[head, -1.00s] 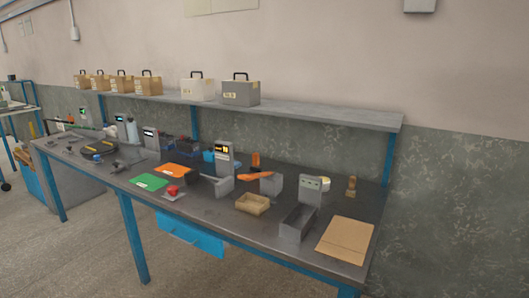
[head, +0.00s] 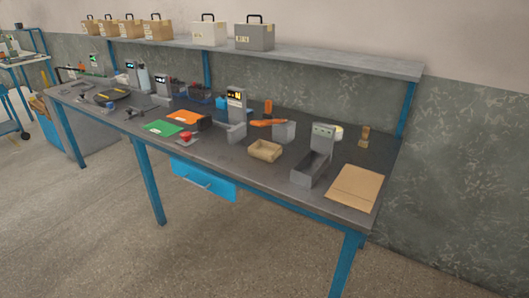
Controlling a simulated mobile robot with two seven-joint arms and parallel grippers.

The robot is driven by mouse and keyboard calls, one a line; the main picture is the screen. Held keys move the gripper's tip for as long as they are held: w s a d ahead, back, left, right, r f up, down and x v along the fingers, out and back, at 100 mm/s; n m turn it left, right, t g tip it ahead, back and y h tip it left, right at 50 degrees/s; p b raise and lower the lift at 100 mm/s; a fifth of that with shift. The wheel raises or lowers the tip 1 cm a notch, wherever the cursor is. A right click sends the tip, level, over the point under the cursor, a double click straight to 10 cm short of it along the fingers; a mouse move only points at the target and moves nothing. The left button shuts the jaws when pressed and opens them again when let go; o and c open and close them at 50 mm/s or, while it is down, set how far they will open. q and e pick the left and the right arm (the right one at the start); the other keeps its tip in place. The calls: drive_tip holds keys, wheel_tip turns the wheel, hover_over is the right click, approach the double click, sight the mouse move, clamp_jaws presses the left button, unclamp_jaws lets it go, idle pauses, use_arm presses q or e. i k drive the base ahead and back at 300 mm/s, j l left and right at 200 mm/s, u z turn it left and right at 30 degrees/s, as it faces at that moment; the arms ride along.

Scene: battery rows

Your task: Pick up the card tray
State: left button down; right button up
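A small tan, open-topped tray (head: 265,151), which looks like the card tray, sits near the front edge of the workbench (head: 225,150) in the head view. It stands upright, and its inside looks empty. A grey device with an open trough (head: 311,168) stands to its right, apart from it. A grey block with an orange part (head: 269,123) is just behind it. Neither of my grippers shows in the head view.
A flat brown cardboard sheet (head: 356,188) lies at the bench's right end. Green (head: 165,128) and orange (head: 183,117) sheets and a red button (head: 186,137) are left of the tray. A shelf (head: 300,58) with several boxes runs behind. The floor in front is clear.

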sight(267, 151)
drive_tip(key=z, duration=0.6)
drive_tip(key=i+j+z, duration=0.25)
drive_tip(key=j+z, duration=0.25)
drive_tip(key=j, duration=0.15)
drive_tip(key=i+j+z, duration=0.1)
drive_tip(key=j+z, duration=0.15)
drive_tip(key=j, duration=0.1)
